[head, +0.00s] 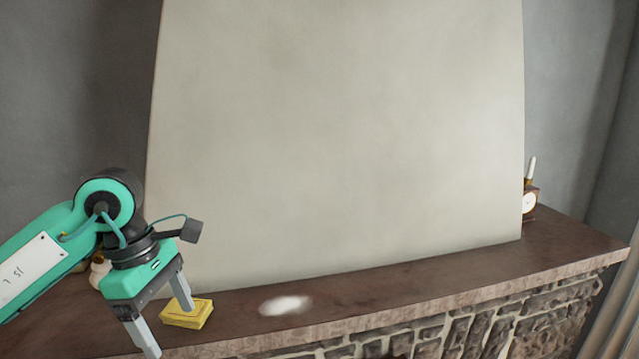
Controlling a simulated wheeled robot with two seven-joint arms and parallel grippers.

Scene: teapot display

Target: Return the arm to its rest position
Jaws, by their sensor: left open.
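My left arm comes in from the left in the head view, and my left gripper (167,328) is at its end, pointing down. Its two grey fingers are spread apart with nothing seen between them. One finger overlaps a yellow box-like object (188,316) on the mantel; I cannot tell whether they touch. The other finger hangs in front of the mantel's front edge. My right gripper is not in view. No teapot can be made out clearly; a pale rounded object (99,272) is partly hidden behind my left arm.
The dark brown mantel (400,284) runs across a stone fireplace (470,336). A blurred white patch (286,305) is on it, right of the yellow object. A large pale panel (340,140) stands behind. A small clock (529,204) stands at the right.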

